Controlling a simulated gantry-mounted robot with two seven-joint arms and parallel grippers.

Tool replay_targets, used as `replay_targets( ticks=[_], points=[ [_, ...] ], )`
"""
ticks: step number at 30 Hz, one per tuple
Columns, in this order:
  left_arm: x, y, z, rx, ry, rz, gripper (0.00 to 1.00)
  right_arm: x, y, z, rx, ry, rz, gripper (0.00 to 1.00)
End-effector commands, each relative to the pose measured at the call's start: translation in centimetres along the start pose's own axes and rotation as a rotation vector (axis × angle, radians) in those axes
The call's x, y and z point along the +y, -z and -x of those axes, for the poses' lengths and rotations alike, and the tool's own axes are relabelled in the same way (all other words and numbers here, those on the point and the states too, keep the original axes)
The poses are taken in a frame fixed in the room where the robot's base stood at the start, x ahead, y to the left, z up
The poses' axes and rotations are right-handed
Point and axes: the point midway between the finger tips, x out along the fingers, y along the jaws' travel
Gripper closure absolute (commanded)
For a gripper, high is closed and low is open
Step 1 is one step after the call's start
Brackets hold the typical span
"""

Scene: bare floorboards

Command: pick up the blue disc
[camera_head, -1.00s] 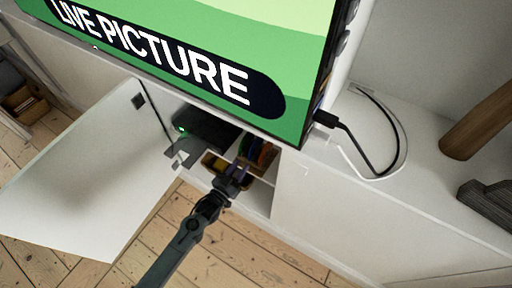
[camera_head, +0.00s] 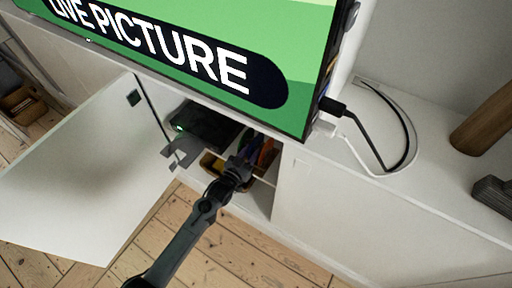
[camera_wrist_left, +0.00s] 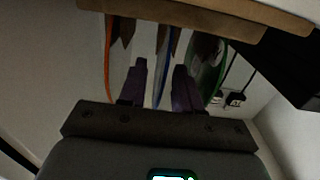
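The blue disc (camera_wrist_left: 161,82) stands on edge in the middle of a row of discs in the left wrist view. An orange disc (camera_wrist_left: 108,65) stands to its left and a green disc (camera_wrist_left: 211,70) to its right. My left gripper (camera_wrist_left: 160,78) is open, its two fingers apart on either side of the blue disc's near edge. In the head view my left gripper (camera_head: 248,158) reaches into the open cabinet, where its arm hides much of the discs. Contact between fingers and disc cannot be told. My right gripper is not in view.
A white cabinet door (camera_head: 85,175) hangs open at the left. A dark box (camera_head: 205,126) with a green light sits inside the cabinet. A large screen (camera_head: 190,50) stands on top, with cables (camera_head: 385,140) to its right. A wooden bar (camera_wrist_left: 205,15) crosses above the discs.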

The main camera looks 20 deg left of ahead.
Motion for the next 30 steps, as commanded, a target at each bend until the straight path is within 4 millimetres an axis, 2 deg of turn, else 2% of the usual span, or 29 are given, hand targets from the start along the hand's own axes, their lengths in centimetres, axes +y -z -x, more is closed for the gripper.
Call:
replay_targets(
  ticks=[2,9,22,26,30],
  points=[
    [0.0,0.0,0.0,0.000,0.000,0.000,0.67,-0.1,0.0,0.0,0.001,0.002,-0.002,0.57],
    [0.0,0.0,0.0,0.000,0.000,0.000,1.00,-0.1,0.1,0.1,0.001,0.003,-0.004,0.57],
    [0.0,0.5,0.0,0.001,0.000,0.000,1.00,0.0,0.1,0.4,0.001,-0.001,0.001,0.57],
    [0.0,2.1,0.0,0.002,0.000,0.000,1.00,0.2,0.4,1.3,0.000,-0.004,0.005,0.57],
    [0.0,4.6,0.0,0.003,0.000,-0.001,1.00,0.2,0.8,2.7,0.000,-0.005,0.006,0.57]
  ],
)
